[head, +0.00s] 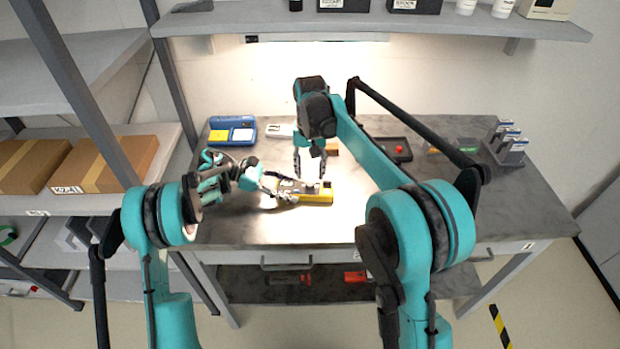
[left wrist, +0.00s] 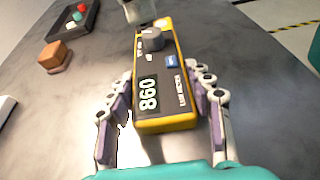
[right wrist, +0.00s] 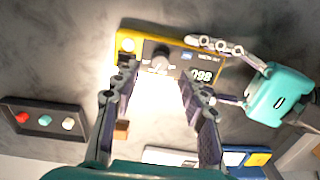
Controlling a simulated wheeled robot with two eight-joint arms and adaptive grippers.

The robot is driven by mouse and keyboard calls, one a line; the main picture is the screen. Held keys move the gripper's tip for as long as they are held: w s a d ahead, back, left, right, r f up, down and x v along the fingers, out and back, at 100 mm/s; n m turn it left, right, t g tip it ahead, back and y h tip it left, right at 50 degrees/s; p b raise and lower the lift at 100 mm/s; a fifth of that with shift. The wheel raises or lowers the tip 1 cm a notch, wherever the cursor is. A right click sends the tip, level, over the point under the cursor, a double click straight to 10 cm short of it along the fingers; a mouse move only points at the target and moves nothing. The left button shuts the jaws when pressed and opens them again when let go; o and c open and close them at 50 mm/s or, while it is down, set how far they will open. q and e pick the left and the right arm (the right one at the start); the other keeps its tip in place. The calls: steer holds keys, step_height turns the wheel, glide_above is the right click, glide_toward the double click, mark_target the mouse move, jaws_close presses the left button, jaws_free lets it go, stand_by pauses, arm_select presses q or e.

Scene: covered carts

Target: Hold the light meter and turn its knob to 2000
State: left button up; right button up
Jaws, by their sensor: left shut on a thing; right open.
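The light meter (head: 322,198) is a yellow-edged box lying on the grey table. The knob's pointer and scale are too small to read. My left gripper (left wrist: 160,80) is shut on the meter's long sides, at the display end. My right gripper (right wrist: 157,78) is open and points down over the meter. In the right wrist view, the knob (right wrist: 160,62) shows between its fingertips; I cannot tell whether they touch it.
Behind the meter are a blue case (head: 232,119), a white device (head: 279,130) and a brown block (left wrist: 55,57). A dark tray (right wrist: 45,133) holds red, green and white pieces. A rack (head: 510,152) stands at the table's right. The table's front is clear.

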mark_target(310, 183)
step_height(310, 183, up, 8)
steer(key=shift+f, duration=0.15)
stand_by(0.3)
arm_select(q)
steer(key=o, duration=1.4)
